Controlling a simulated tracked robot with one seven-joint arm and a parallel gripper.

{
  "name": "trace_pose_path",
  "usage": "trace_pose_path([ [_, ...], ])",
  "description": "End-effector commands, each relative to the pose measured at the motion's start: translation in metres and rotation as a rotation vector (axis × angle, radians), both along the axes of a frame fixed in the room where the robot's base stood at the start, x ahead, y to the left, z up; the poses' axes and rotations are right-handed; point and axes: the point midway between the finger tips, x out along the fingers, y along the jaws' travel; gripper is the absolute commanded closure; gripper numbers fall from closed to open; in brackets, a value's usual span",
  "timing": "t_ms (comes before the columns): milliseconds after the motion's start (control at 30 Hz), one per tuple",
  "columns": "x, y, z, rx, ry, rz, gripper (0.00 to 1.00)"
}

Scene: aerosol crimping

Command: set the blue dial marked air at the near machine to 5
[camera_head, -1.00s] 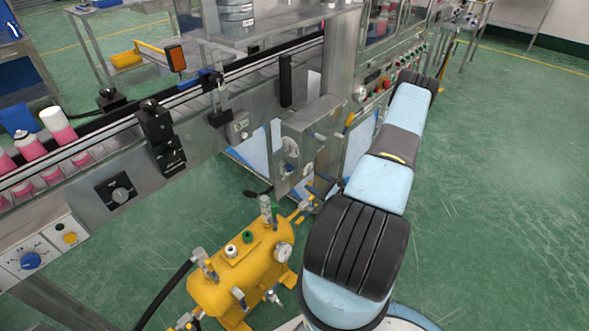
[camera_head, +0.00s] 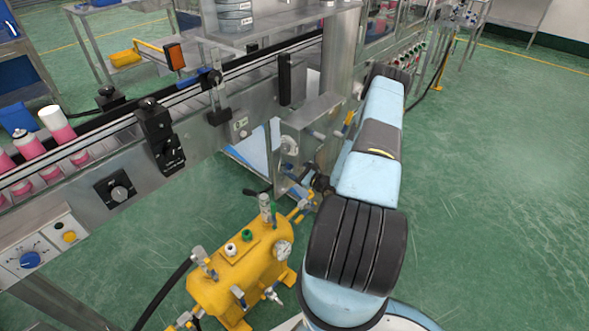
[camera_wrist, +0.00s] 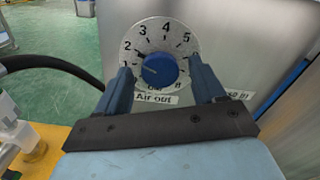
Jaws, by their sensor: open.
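The blue dial (camera_wrist: 158,68) marked "Air out" shows in the wrist view, on a round grey plate (camera_wrist: 158,30) with numbers around it. The plate sits on a metal face. My gripper (camera_wrist: 158,63) is open, with one dark blue finger on each side of the knob and gaps between knob and fingers. In the head view my arm hides most of the gripper, and I cannot make out this dial.
A yellow tank (camera_head: 240,272) with valves and a gauge stands below the machine. A dark hose (camera_wrist: 60,65) runs left of the dial. Another blue knob (camera_head: 30,259) is on a white panel at far left. Pink cans (camera_head: 30,148) stand on the conveyor. Green floor is clear at right.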

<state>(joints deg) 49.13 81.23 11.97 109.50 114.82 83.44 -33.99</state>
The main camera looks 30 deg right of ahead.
Motion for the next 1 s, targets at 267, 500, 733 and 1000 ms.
trace_pose_path([
  [267, -0.0002, 0.0001, -0.0001, 0.0, 0.0, 0.0, 0.45],
  [500, -0.0002, 0.0002, -0.0001, 0.0, 0.0, 0.001, 0.68],
  [733, -0.0003, 0.0005, -0.0002, 0.0, 0.0, 0.001, 0.87],
  [1000, -0.0002, 0.0007, -0.0003, 0.037, 0.014, 0.001, 0.87],
])
